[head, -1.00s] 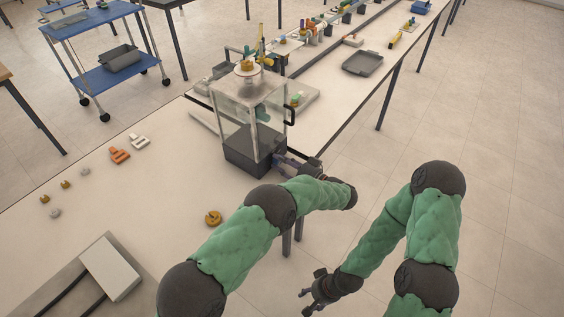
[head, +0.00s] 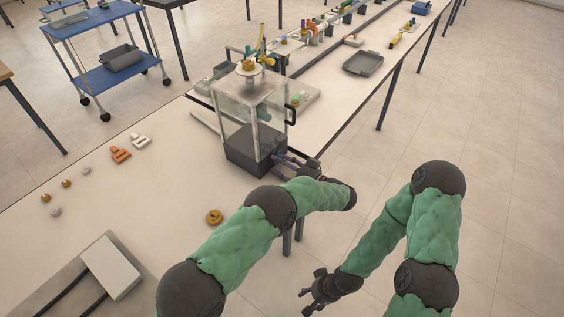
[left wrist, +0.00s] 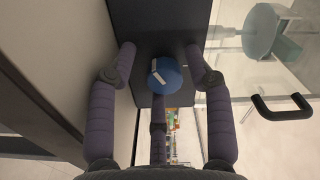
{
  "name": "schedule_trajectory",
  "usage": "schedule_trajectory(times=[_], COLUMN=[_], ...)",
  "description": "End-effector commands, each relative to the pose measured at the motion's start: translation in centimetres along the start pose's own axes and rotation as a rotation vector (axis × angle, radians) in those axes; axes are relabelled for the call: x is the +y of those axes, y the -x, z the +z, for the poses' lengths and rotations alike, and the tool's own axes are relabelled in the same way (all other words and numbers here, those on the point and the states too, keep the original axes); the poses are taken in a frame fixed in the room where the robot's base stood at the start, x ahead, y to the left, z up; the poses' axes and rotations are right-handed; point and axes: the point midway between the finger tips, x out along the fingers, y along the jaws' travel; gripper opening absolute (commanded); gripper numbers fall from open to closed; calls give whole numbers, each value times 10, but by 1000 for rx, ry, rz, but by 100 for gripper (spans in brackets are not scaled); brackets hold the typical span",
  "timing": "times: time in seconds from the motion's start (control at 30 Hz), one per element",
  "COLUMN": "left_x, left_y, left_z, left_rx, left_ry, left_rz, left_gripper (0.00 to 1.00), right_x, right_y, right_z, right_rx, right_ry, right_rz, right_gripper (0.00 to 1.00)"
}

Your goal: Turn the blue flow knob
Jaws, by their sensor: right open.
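The blue flow knob (left wrist: 166,75) shows in the left wrist view. It is round with a white mark on its face and sits on the dark base (left wrist: 155,22) of a clear-walled cabinet. My left gripper (left wrist: 160,62) has its fingers spread around the knob's outline, with gaps at both sides. I cannot tell how far the tips are from the panel. In the head view my left gripper (head: 283,159) is at the base's right side, and the knob is hidden there. My right gripper (head: 302,301) is open and empty, low beside the table.
The cabinet (head: 238,115) stands on the pale table (head: 165,190). A black handle (left wrist: 282,108) sticks out at the knob's right in the wrist view. A brass piece (head: 214,217) lies on the table. A grey tray (head: 363,63) is farther back. The floor at the right is clear.

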Motion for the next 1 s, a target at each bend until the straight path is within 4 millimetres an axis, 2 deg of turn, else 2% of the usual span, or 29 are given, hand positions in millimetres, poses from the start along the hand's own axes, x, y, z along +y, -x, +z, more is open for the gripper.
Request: schedule_trajectory(times=[0.33,0.8,1.0], left_x=[0,0,-1], left_y=[5,67,75], left_z=[-2,0,0], left_rx=[6,2,1], left_ry=[3,2,1], left_rz=[3,1,0], left_gripper=[56,56,56], right_x=[0,0,0], right_y=[0,0,0], right_z=[0,0,0], right_rx=[0,0,0], right_ry=[0,0,0], right_rz=[0,0,0], right_gripper=[54,54,54])
